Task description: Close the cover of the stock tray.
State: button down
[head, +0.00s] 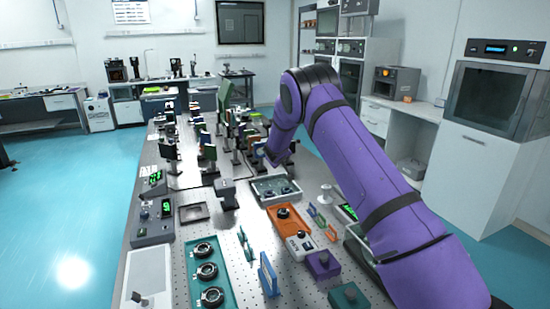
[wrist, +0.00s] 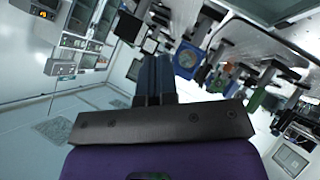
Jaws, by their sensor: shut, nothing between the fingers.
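A shallow grey tray (head: 256,196) with small dark round parts in it lies on the perforated optical table (head: 232,250) in the head view. It may be the stock tray; I cannot make out its cover or how far open it is. My purple arm reaches over the table from the right and bends down behind this tray. Its wrist end is above the table, and the fingers cannot be made out there. In the wrist view my gripper (wrist: 155,62) shows two dark blue fingers pressed together, with nothing between them. The tray is not recognisable in the wrist view.
A teal tray (head: 222,291) with round mounts, an orange tray (head: 274,211) and a small grey tray (head: 184,219) lie nearer. A purple block (head: 323,265) stands at the right. Upright optics crowd the table behind. The blue floor (head: 75,225) at left is clear.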

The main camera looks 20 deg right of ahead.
aim_at(293, 184)
jog(key=d+f+y, duration=0.1)
jog(key=f, duration=0.1)
jog(key=d+f+m+y, duration=0.1)
jog(key=d+f, duration=0.1)
jog(key=d+f+m+y, duration=0.1)
jog(key=d+f+y, duration=0.1)
jog(key=f, duration=0.1)
jog(key=shift+d, duration=0.25)
jog(key=shift+d+f+m+y, duration=0.3)
jog(key=shift+f+y, duration=0.15)
jog(key=shift+f, duration=0.25)
jog(key=shift+d+f+m+y, duration=0.15)
jog(key=shift+f+m+y, duration=0.25)
jog(key=shift+f, duration=0.3)
jog(key=shift+s+f+g, duration=0.1)
jog(key=shift+g, duration=0.2)
